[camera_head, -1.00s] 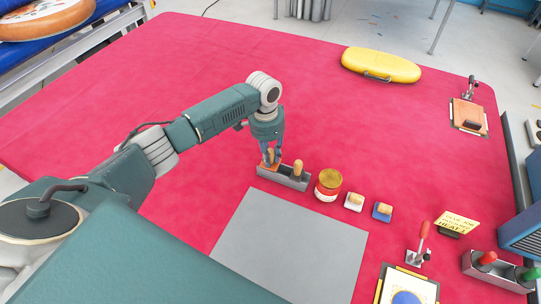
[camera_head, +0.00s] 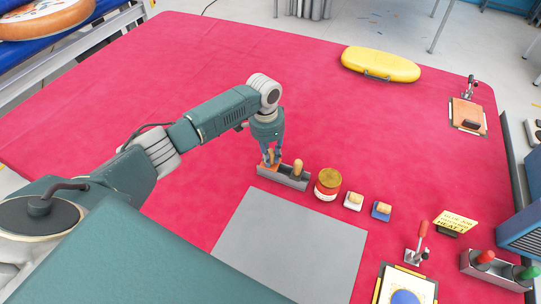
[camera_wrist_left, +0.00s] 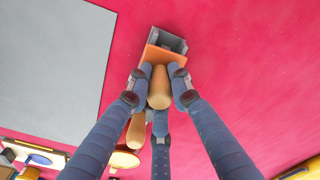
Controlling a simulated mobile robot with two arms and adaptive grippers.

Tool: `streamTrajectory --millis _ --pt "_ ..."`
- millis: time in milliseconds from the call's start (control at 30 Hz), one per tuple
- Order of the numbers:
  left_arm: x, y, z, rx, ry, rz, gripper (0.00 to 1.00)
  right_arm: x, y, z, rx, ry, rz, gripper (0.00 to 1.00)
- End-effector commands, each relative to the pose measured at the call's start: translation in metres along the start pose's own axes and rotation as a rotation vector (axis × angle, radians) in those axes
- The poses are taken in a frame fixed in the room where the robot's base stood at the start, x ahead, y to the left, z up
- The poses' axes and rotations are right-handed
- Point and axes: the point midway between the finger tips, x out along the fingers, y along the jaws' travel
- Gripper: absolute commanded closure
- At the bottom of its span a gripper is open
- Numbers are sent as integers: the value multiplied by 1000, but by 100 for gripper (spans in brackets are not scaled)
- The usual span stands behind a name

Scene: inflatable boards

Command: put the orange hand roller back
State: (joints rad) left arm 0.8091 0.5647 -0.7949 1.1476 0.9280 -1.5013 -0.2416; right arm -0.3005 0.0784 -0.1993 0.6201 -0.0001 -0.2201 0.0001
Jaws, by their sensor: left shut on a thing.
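The orange hand roller (camera_wrist_left: 159,92) has a tan wooden handle, and my left gripper (camera_wrist_left: 159,88) is shut around that handle. In the head view my left gripper (camera_head: 271,158) points down over the left end of a grey holder (camera_head: 297,183). The orange part of the roller (camera_head: 265,159) shows between the fingers there. In the left wrist view the orange part lies against the grey holder (camera_wrist_left: 172,40); I cannot tell how deep it sits. A second wooden handle (camera_head: 298,166) stands upright in the holder's right part. My right gripper is not in view.
A tin (camera_head: 328,184), a white block (camera_head: 353,201) and a blue block (camera_head: 382,210) stand right of the holder. A grey sheet (camera_head: 290,245) lies in front. A yellow board (camera_head: 381,64) is at the back. The red table (camera_head: 190,70) is clear behind the arm.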

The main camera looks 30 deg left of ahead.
Motion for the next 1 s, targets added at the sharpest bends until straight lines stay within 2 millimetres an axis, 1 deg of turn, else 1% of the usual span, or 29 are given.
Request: streamTrajectory --millis 100,1000 --pt "1 0 0 0 1 0 100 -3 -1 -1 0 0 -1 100" --pt "5 0 0 1 1 0 100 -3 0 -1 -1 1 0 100"
